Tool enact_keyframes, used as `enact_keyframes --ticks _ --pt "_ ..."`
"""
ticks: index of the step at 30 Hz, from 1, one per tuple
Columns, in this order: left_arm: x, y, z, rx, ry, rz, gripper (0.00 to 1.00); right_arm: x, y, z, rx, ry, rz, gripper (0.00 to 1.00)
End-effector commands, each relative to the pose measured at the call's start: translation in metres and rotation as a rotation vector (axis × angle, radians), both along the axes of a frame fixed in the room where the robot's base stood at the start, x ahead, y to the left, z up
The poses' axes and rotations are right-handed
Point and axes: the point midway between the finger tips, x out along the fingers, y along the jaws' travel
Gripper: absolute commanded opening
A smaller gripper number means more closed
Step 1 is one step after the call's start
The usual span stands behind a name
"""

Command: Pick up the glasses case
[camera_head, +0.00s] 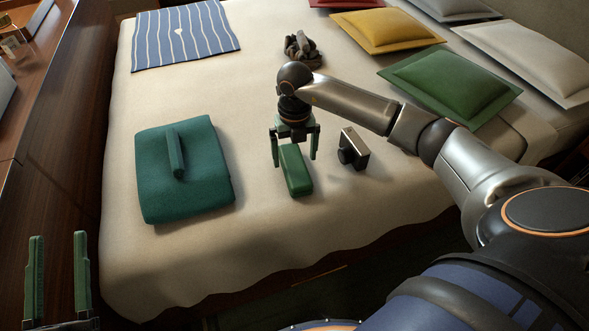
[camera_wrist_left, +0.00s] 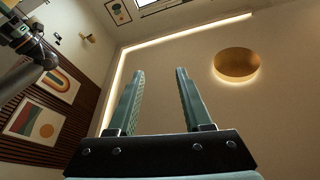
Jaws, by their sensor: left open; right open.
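The glasses case appears to be the long green rounded box (camera_head: 297,177) on the bed's near part in the head view. My right gripper (camera_head: 295,162) is open above its far end, with one finger to either side. I cannot tell whether the fingers are down beside the case or still above it; they are not closed on it. My left gripper (camera_head: 59,238) is open and empty at the lower left, off the bed, fingers pointing up. In the left wrist view its fingers (camera_wrist_left: 160,72) stand apart with nothing between them.
A small black and silver camera-like object (camera_head: 353,148) stands just right of the case. A folded teal cloth (camera_head: 190,198) with a narrow green piece (camera_head: 175,153) on it lies left. A dark bundle (camera_head: 301,48), a striped cloth (camera_head: 185,35) and cushions (camera_head: 450,83) lie farther back on the bed (camera_head: 245,235).

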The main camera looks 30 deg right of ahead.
Motion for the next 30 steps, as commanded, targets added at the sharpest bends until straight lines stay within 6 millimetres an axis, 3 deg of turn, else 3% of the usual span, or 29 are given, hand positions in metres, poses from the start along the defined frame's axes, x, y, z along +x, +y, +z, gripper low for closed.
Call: enact_keyframes --ticks 7,17,30 --pt "-0.015 -0.004 0.036 0.001 -0.168 -0.029 0.5 0.0 0.001 -0.026 0.0 0.0 0.0 1.0" --pt "-0.019 -0.004 0.042 0.002 -0.196 -0.034 0.5 0.0 0.001 -0.028 0.001 -0.001 0.001 1.0" --pt "-0.018 -0.004 0.042 0.002 -0.193 -0.034 0.5 0.0 0.001 -0.028 0.001 -0.001 0.0 0.51"
